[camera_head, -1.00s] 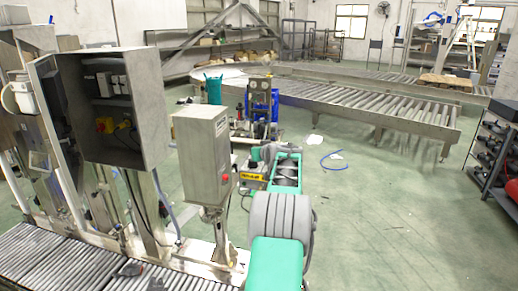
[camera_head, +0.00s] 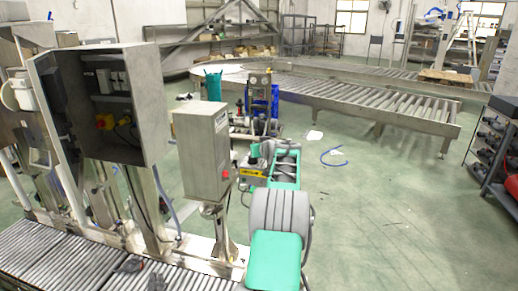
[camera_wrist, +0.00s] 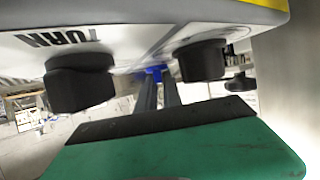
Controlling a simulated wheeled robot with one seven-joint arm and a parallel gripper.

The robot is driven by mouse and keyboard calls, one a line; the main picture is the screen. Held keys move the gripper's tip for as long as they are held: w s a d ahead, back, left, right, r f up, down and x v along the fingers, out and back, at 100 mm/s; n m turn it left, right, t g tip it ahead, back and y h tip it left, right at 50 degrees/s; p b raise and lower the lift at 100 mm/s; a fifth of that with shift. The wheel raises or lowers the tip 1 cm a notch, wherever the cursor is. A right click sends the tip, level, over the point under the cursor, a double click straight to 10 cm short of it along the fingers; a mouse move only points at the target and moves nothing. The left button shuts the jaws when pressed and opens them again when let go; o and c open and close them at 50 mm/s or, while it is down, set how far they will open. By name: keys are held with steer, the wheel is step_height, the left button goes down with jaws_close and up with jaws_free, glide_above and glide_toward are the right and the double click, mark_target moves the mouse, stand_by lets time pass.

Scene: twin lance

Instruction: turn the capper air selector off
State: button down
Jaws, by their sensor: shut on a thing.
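In the wrist view, the two slim fingers of my gripper (camera_wrist: 157,88) reach up to the lower edge of a pale panel (camera_wrist: 115,45). They are close together and shut at a small blue piece (camera_wrist: 154,69), which appears to be the capper air selector. Its setting cannot be read. Black knobs, one to the left (camera_wrist: 78,84) and one to the right (camera_wrist: 203,61), stick out from the panel beside the fingers. Upside-down lettering reads "TURN". In the head view, my arm reaches toward a small yellow-labelled unit (camera_head: 250,173); the gripper itself is hidden there.
A grey control box (camera_head: 203,150) on a post stands left of my arm. An open electrical cabinet (camera_head: 118,100) is further left, above a roller conveyor (camera_head: 60,255). Another roller conveyor (camera_head: 380,105) crosses the back. The floor to the right is mostly clear.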

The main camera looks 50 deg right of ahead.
steer(key=shift+f+b, duration=0.1)
steer(key=shift+b, duration=0.3)
steer(key=shift+w+a+f+m+g+h+b, duration=0.15)
steer(key=shift+m+g+h+b, duration=0.15)
steer(key=shift+m+h+b, duration=0.35)
steer(key=shift+w+a+m+g+h+b, duration=0.15)
steer(key=shift+m+g+h+b, duration=0.5)
steer(key=shift+m+g+b, duration=0.4)
steer(key=shift+r+m+g+h, duration=0.3)
steer(key=shift+m+g+h, duration=0.3)
steer(key=shift+m+g, duration=0.5)
steer(key=shift+m+g+h+p, duration=0.4)
steer(key=shift+m+g+p, duration=0.45)
steer(key=shift+g, duration=0.4)
steer(key=c, duration=1.5)
jaws_free()
